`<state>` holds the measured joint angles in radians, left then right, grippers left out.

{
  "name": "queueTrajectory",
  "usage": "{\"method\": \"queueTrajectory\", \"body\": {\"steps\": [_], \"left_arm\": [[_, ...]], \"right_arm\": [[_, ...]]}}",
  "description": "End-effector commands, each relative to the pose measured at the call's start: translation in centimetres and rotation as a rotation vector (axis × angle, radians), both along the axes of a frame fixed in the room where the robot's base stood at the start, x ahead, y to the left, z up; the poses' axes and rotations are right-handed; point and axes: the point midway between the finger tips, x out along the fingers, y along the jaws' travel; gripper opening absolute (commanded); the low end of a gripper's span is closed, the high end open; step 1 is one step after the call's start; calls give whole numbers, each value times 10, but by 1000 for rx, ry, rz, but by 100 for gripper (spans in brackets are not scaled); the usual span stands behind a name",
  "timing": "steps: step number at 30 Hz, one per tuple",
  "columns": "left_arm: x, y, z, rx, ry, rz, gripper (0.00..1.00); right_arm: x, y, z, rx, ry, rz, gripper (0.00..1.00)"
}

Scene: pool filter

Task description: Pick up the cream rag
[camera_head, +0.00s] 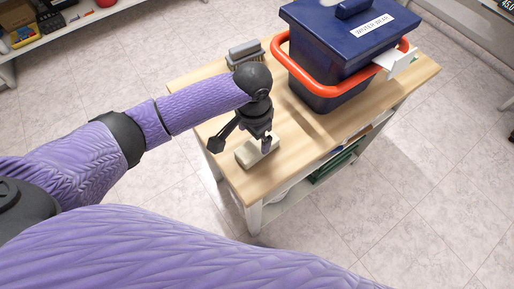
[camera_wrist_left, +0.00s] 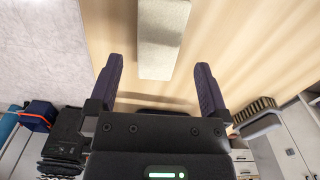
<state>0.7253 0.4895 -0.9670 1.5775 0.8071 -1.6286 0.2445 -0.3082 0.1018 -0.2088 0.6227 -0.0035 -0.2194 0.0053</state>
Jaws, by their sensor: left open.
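The cream rag (camera_head: 247,154) is a pale folded block lying on the wooden table top near its left front corner. In the left wrist view the rag (camera_wrist_left: 163,40) lies ahead of the fingers, roughly centred between their lines. My left gripper (camera_head: 240,146) is open above the rag, with one finger to each side of it in the head view. Its two fingers also show spread and empty in the left wrist view (camera_wrist_left: 160,82). The gripper hides part of the rag in the head view. My right gripper is not in view.
A dark blue lidded bin (camera_head: 335,45) with an orange band and a "WINTER WEAR" label stands on the table's far right. A grey brush (camera_head: 245,53) lies at the back left edge. Bare table top (camera_head: 300,128) lies right of the rag. A shelf sits underneath.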

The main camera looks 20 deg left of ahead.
Motion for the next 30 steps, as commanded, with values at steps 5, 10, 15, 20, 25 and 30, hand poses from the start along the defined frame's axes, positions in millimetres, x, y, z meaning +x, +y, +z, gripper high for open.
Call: {"method": "queueTrajectory", "body": {"steps": [5,10,15,20,25,30], "left_arm": [[0,-1,-35,0,1,0,100],[-1,-1,-61,1,-1,-1,100],[0,-1,-58,-1,-3,-1,100],[0,-1,-58,-1,-3,-1,66],[0,-1,-58,-1,-3,-1,30],[0,-1,-58,-1,-3,-1,17]], "right_arm": [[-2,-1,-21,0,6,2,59],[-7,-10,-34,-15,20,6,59],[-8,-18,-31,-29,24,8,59],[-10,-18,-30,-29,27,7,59],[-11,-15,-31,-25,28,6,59],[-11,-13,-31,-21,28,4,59]]}}
